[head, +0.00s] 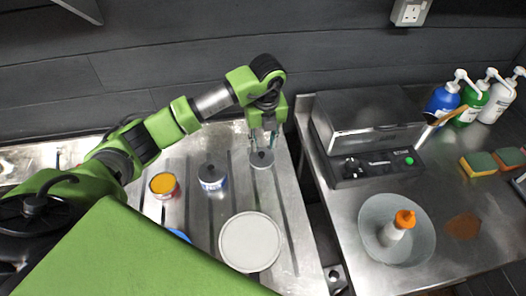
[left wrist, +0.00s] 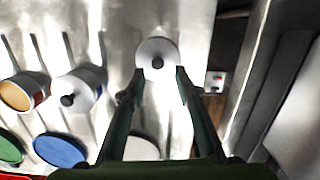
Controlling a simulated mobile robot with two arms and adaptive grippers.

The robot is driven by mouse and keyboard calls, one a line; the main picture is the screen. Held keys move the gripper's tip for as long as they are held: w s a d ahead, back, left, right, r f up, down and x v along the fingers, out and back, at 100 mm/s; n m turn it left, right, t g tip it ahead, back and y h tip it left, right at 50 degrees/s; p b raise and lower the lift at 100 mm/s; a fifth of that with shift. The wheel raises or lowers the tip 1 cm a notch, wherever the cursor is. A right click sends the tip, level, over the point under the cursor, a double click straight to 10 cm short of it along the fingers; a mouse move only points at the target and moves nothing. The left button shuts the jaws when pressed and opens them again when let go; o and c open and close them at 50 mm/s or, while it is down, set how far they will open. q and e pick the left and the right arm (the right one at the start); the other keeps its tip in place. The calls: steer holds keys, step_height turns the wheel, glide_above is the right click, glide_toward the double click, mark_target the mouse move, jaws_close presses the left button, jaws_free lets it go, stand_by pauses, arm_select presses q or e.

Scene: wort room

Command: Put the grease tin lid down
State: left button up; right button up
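A small round grey lid with a dark knob (head: 262,159) lies on the ribbed steel surface, right of the tins. It also shows in the left wrist view as a pale disc (left wrist: 157,47), just beyond my fingertips. My left gripper (head: 265,134) points down over it. Its two fingers (left wrist: 158,82) are apart, one on each side of the knob, with a gap to it; nothing is held. An open tin with orange-yellow contents (head: 163,184) stands to the left. Between them stands a blue-and-white tin with a knobbed grey lid on (head: 212,172). My right gripper is not in view.
A large pale round disc (head: 250,242) lies in front on the ribbed surface. Blue (left wrist: 60,150) and green (left wrist: 8,146) discs lie near the tins.

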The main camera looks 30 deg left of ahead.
arm_select(q)
step_height(320, 180, up, 7)
steer(key=b, duration=0.1)
steer(key=shift+s+d+f, duration=0.15)
steer(key=shift+s+d, duration=0.15)
steer(key=shift+f, duration=0.1)
